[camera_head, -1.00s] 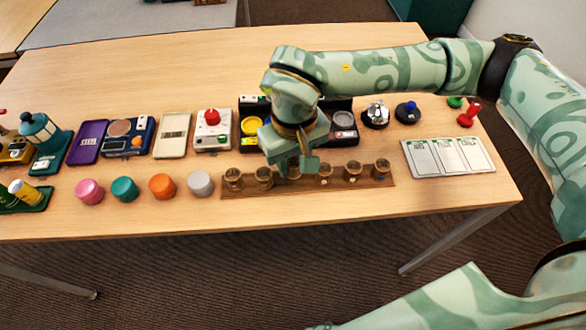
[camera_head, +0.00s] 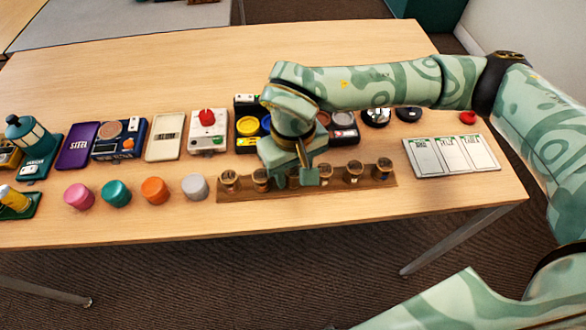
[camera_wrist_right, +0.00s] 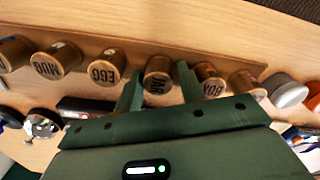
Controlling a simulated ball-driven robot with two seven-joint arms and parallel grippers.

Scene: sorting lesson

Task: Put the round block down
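A wooden rack (camera_head: 400,180) holds a row of round brown blocks near the front of the table. In the right wrist view, the round block marked JAR (camera_wrist_right: 158,80) stands in line with its neighbours. My right gripper (camera_head: 300,180) is over the middle of the rack. The wrist view shows its two fingers (camera_wrist_right: 160,84) close against both sides of this block. In the head view the gripper partly hides the block. The block's base is hidden, so full contact with the rack cannot be told. My left gripper is not in view.
Neighbouring round blocks (camera_wrist_right: 105,70) stand close on both sides. Pink, teal, orange (camera_head: 155,190) and grey (camera_head: 195,187) discs lie left of the rack. A three-panel card (camera_head: 452,172) lies at the right. The table behind the boxes (camera_head: 209,133) is clear.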

